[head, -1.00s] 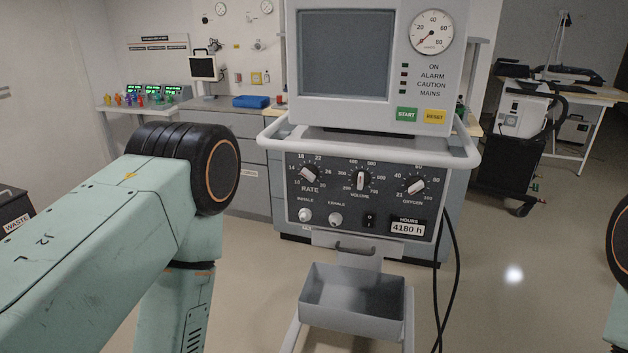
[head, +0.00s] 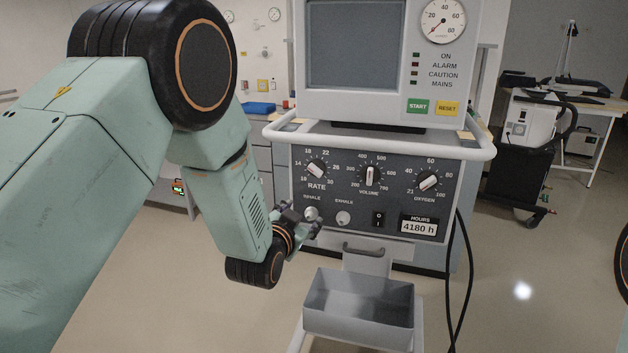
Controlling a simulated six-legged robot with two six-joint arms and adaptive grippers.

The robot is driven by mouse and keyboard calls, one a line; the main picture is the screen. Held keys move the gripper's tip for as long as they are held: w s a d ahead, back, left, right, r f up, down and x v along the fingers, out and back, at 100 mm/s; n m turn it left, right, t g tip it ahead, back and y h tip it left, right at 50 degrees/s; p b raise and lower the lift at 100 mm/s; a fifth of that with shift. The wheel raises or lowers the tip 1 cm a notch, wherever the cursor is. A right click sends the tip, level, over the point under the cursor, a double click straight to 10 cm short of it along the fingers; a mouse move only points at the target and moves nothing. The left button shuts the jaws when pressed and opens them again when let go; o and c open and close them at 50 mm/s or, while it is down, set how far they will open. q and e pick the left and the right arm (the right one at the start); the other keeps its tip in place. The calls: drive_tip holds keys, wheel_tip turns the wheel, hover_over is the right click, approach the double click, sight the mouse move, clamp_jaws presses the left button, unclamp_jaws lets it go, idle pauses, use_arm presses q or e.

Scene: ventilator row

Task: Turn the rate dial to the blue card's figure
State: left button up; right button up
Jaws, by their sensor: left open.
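The rate dial (head: 316,169) is a dark knob with a white bar at the left of the ventilator's control panel (head: 390,206). Its scale runs from 10 to 30. The bar tilts from upper left to lower right; I cannot tell which end is the pointer. My left gripper (head: 312,225) is open, small and dark in the head view, below the rate dial and in front of the inhale port (head: 311,213), which it partly covers. I cannot tell whether it touches the panel. No blue card can be made out. My right gripper is out of view.
The volume dial (head: 370,176) and oxygen dial (head: 429,181) sit to the right. A rail (head: 480,150) juts out above the panel. A handle (head: 363,250) and grey bin (head: 358,325) are below. Black cables (head: 460,270) hang at right.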

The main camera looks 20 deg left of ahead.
use_arm(q)
drive_tip(key=m+t, duration=0.2)
approach(315, 171)
drive_tip(key=w, duration=0.5)
drive_tip(key=w+b, duration=0.1)
drive_tip(key=w, duration=0.1)
drive_tip(key=shift+w+a+f, duration=0.1)
drive_tip(key=shift+w+f, duration=0.2)
drive_tip(key=shift+w+r, duration=0.15)
drive_tip(key=shift+w, duration=0.6)
drive_tip(key=c, duration=1.2)
drive_tip(key=shift+o, duration=0.2)
